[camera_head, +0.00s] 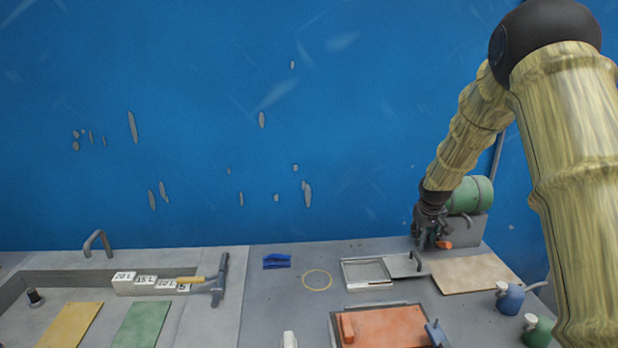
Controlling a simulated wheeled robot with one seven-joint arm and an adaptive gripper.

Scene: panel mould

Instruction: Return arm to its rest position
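My arm comes in from the upper right, and its forearm slopes down to the left. My gripper (432,240) is low over the back right of the grey worktop (300,310). It is small and dark here, and I cannot tell whether its fingers are open or shut. A small orange-red piece (444,244) shows right at the gripper; I cannot tell if it is held, part of the gripper or behind it. A green cylinder (470,194) on a grey block (466,230) stands just behind and right of the gripper.
A framed tray (367,274), a tan board (470,274) and an orange panel (385,328) lie below the gripper. A blue jug (510,298) and green jug (538,330) stand at right. Labelled white blocks (145,284) and a hammer-like tool (218,282) lie left. The blue wall (220,120) is behind.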

